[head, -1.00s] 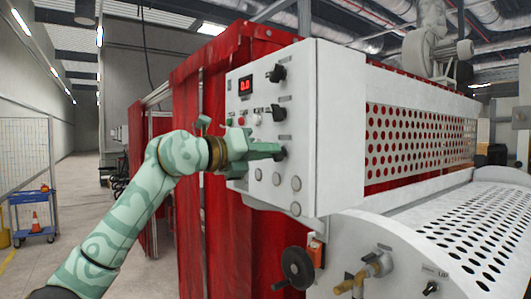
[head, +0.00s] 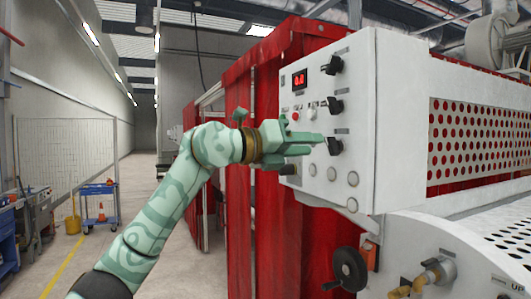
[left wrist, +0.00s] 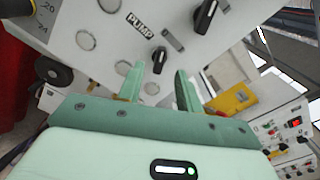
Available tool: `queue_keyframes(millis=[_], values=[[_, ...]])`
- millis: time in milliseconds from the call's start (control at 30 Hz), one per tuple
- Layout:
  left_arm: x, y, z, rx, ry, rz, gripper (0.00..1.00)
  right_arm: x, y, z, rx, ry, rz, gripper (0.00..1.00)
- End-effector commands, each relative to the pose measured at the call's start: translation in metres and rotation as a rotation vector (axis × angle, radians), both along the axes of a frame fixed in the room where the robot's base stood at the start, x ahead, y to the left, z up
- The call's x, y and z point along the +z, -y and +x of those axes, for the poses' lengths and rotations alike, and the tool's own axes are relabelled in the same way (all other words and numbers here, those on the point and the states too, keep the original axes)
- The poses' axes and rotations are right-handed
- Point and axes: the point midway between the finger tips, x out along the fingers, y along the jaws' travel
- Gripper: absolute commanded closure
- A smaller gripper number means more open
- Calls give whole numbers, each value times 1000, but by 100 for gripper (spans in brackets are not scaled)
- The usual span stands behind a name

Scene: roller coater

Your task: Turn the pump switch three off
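Black rotary knobs sit in a column on the white control panel (head: 375,110): a top one (head: 332,65), a middle one (head: 334,105) and a lowest one (head: 333,146). My left gripper (head: 321,144) is in front of the panel, its fingertips just short of the lowest knob. In the left wrist view, the fingers (left wrist: 158,70) are apart and empty, with a black knob (left wrist: 158,59) just beyond the gap between them. A "PUMP" label (left wrist: 140,25) is beside it, and a larger knob (left wrist: 205,16) is farther up. Which knob is number three cannot be read. My right gripper is not in view.
A red digital display (head: 299,79) and small buttons are on the panel's left part, with round caps (head: 332,173) below. Red curtains (head: 265,190) hang behind my arm. The aisle at left is open.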

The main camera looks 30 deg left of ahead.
Motion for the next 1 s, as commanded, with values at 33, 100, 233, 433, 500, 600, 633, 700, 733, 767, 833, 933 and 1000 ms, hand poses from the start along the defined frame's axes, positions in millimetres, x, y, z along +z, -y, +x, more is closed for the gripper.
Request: queue_keyframes(millis=[33,100,233,433,500,600,633,700,733,767,833,933,1000], values=[[-5,-10,-11,5,2,4,65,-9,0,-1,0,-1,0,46],[-5,-22,-26,5,3,3,65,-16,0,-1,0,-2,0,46],[-5,-43,-54,4,1,3,65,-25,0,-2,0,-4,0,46],[-3,-66,-83,3,0,1,65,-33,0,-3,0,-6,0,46],[-2,-70,-89,2,0,1,65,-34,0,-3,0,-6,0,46],[-1,-73,-93,2,0,1,65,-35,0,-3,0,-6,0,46],[-1,-74,-94,1,0,0,65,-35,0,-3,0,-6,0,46],[-1,-74,-94,1,0,0,65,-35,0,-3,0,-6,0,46],[-1,-74,-94,1,0,0,65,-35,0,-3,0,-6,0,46],[-1,-74,-94,1,0,0,65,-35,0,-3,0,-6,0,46],[0,-74,-94,1,0,0,65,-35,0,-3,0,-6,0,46],[-1,-74,-94,1,0,0,65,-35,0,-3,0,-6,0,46],[-1,-74,-94,1,0,0,65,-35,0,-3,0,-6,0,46]])
